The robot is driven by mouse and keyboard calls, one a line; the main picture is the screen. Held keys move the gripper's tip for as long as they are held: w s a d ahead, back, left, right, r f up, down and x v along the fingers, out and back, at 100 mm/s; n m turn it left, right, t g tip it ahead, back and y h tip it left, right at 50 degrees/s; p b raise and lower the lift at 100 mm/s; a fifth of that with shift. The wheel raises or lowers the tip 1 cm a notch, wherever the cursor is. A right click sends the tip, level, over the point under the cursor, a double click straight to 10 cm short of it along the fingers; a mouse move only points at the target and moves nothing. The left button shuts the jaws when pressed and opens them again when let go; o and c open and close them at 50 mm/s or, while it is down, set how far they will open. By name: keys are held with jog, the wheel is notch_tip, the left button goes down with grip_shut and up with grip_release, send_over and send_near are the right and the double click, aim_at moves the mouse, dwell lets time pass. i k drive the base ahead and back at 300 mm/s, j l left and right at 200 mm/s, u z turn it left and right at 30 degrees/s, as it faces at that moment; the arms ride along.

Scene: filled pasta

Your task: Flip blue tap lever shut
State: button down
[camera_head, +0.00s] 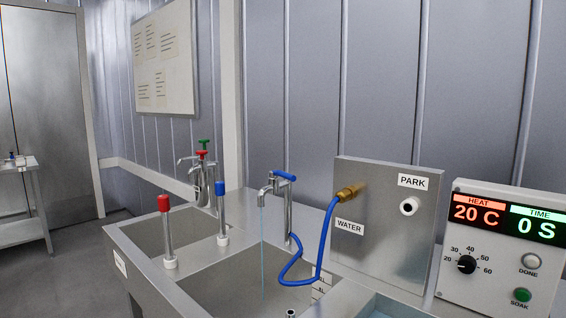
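The tap (268,190) stands at the back of the near sink basin. Its blue lever (284,175) sits on top of the tap body and points to the right. A thin stream of water (262,240) runs from the spout down into the basin (225,285). My gripper is not in view.
A blue hose (324,240) runs from a brass fitting (348,192) on a steel panel (375,240) down beside the tap. Red-topped (164,204) and blue-topped (221,188) posts stand left of the tap. A control box (505,250) stands at the right.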

aim_at(277, 173)
jog(key=i+j, duration=0.2)
jog(key=j, duration=0.2)
jog(key=i+j+z, duration=0.15)
jog(key=j, duration=0.25)
jog(key=i+j, duration=0.3)
jog(key=i+j+z, duration=0.1)
jog(key=j, duration=0.45)
jog(key=i+j+z, duration=0.1)
jog(key=i+j, duration=0.2)
jog(key=j, duration=0.15)
jog(key=i+j, duration=0.15)
jog(key=j, duration=0.3)
jog(key=i+j+z, duration=0.15)
jog(key=j, duration=0.3)
jog(key=i+j, duration=0.15)
jog(key=j, duration=0.3)
